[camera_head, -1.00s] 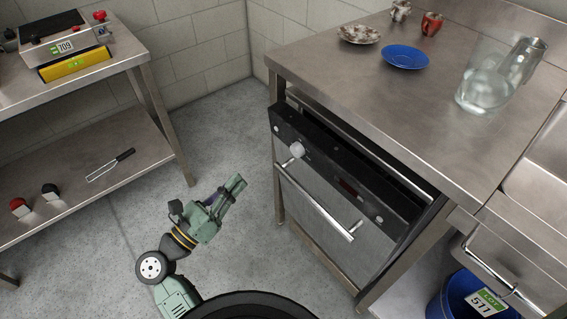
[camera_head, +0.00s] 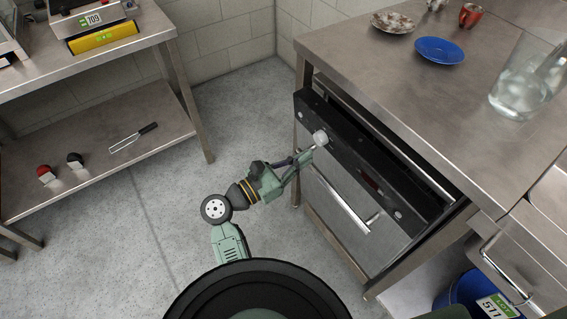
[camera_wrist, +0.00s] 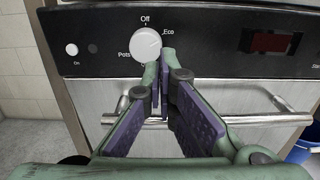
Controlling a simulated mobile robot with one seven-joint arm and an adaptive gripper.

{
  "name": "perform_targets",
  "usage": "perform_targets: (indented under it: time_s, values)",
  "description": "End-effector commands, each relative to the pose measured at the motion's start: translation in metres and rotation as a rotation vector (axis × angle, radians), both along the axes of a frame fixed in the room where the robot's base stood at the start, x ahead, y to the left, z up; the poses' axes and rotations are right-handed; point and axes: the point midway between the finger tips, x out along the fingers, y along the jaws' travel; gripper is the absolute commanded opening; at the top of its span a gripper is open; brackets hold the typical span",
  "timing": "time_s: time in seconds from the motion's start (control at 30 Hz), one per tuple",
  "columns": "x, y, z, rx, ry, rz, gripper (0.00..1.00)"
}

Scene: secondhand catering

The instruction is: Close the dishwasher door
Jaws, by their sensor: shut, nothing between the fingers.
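The dishwasher door (camera_head: 345,220) is a steel front with a bar handle (camera_head: 347,205) and a black control panel (camera_head: 375,165) along its top. It stands slightly ajar, its top tilted out from under the steel counter, with a dark gap behind the panel. My gripper (camera_head: 305,158) is shut and empty, close to the panel's left part by the white dial (camera_head: 320,138). In the wrist view, the fingertips (camera_wrist: 165,55) are just right of the dial (camera_wrist: 146,44), above the handle (camera_wrist: 245,119). Whether they touch the panel I cannot tell.
The counter (camera_head: 400,90) holds a blue plate (camera_head: 440,50), a speckled plate (camera_head: 392,22) and a glass jug (camera_head: 525,80). A blue bucket (camera_head: 465,289) stands at lower right. A steel shelf table (camera_head: 110,165) stands left. The floor between is clear.

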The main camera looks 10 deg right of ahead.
Motion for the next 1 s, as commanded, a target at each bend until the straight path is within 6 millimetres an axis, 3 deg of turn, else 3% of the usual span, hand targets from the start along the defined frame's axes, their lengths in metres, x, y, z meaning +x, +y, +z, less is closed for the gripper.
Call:
perform_targets:
  time_s: [0.23,0.67,1.0]
  values:
    - [0.009,-0.025,0.004,0.0,0.0,0.0,0.0]
    - [0.011,-0.03,0.003,0.0,0.0,0.0,0.0]
    - [0.031,-0.084,0.015,0.0,-0.001,-0.002,0.0]
